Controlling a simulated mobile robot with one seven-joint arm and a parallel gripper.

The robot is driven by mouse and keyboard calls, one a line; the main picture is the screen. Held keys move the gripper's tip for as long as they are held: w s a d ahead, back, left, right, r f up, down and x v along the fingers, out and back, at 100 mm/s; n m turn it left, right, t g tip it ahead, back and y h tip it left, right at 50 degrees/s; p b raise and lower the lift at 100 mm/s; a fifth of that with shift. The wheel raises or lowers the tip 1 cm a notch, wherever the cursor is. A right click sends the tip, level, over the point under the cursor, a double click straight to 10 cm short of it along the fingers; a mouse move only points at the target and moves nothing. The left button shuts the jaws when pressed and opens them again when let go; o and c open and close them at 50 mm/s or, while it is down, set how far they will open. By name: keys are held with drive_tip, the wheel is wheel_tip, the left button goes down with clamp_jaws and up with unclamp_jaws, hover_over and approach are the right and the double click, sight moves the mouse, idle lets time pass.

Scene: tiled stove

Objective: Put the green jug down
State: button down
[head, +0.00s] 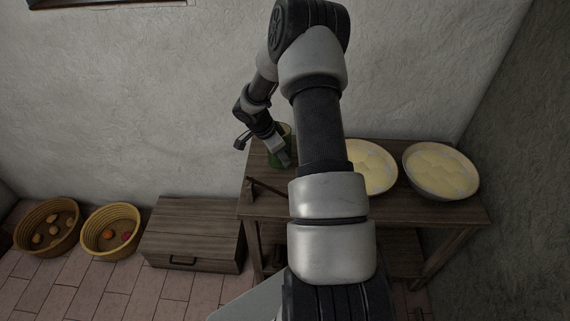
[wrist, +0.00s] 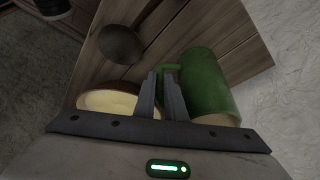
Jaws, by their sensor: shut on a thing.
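The green jug (head: 274,161) is at the left end of the wooden table (head: 395,209) in the head view, partly hidden by my gripper (head: 284,157). In the wrist view the jug (wrist: 212,82) lies just right of my fingers (wrist: 161,80), with its handle running to them. My gripper is shut on the jug at the handle. The jug is over the tabletop or on it; I cannot tell whether its base touches the wood.
Two bowls with pale yellow contents, a middle one (head: 372,168) and a right one (head: 440,171), stand on the table. A dark wooden utensil (head: 266,190) lies near the front left edge. A wooden chest (head: 195,233) and two baskets (head: 110,230) (head: 47,226) stand on the floor left.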

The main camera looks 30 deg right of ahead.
sight(275, 162)
drive_tip(key=shift+f, duration=1.95)
drive_tip(key=c, duration=1.8)
unclamp_jaws()
